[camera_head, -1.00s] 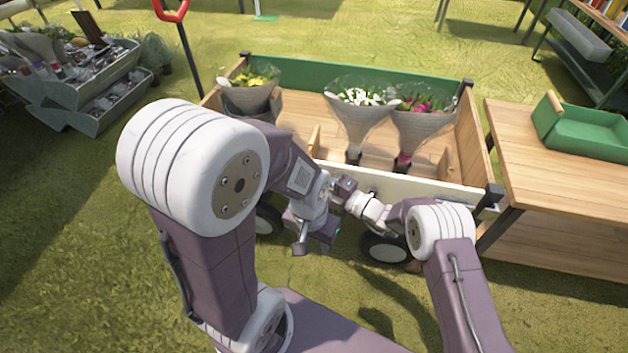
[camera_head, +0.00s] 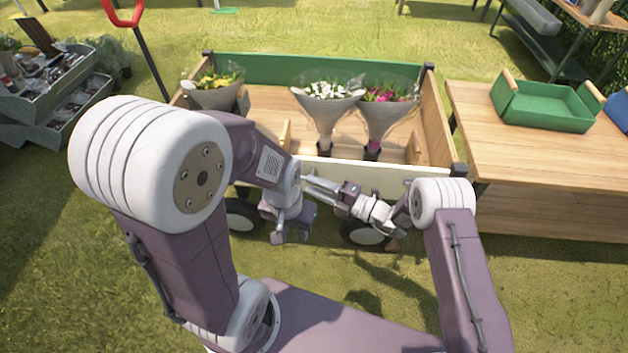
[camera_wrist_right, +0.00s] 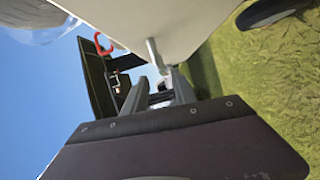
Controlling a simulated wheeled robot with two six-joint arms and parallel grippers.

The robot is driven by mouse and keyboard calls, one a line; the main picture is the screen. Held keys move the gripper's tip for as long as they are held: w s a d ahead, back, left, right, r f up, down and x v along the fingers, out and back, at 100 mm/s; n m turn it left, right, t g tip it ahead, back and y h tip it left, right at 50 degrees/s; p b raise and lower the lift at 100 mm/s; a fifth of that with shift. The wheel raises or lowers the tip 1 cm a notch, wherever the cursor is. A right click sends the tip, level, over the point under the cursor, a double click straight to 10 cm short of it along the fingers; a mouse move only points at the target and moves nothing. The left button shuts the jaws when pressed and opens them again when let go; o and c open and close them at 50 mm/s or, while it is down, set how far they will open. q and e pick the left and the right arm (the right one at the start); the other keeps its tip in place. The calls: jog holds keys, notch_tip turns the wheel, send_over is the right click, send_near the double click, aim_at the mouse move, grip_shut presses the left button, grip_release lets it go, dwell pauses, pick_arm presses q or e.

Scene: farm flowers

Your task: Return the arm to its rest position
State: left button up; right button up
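My right gripper (camera_head: 320,188) is low in front of the cart's pale front board, its fingers pointing left. In the right wrist view its two fingers (camera_wrist_right: 158,92) stand apart with a gap between them, and nothing is held. My left gripper (camera_head: 290,236) hangs below and left of it, in front of the cart, over the grass. Its fingers are small and partly hidden, so its opening is unclear. I see nothing held in it. The wooden cart (camera_head: 265,104) holds a yellow bouquet (camera_head: 213,97), a white bouquet (camera_head: 325,108) and a pink bouquet (camera_head: 386,112).
A wooden table (camera_head: 500,150) with a green tray (camera_head: 545,118) stands right of the cart. A stand of trays (camera_head: 45,110) and a red-handled tool (camera_head: 150,50) are at the left. The pale board (camera_wrist_right: 190,25) is close above the right fingers. Open grass lies in front.

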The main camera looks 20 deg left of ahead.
jog(key=s+d+r+n+g+h, duration=0.2)
jog(key=s+d+n+g+h, duration=0.5)
jog(key=s+d+n, duration=0.85)
jog(key=s+d+r+n+t+h, duration=0.15)
jog(key=d+n+t+h, duration=0.6)
jog(key=d+n, duration=1.35)
notch_tip(320, 180, up, 26)
jog(key=n+g+h+p, duration=0.2)
jog(key=p, duration=2.3)
jog(key=shift+r+h, duration=0.25)
jog(key=shift+h, duration=0.1)
jog(key=shift+w+a+p, duration=0.1)
jog(key=shift+p, duration=0.2)
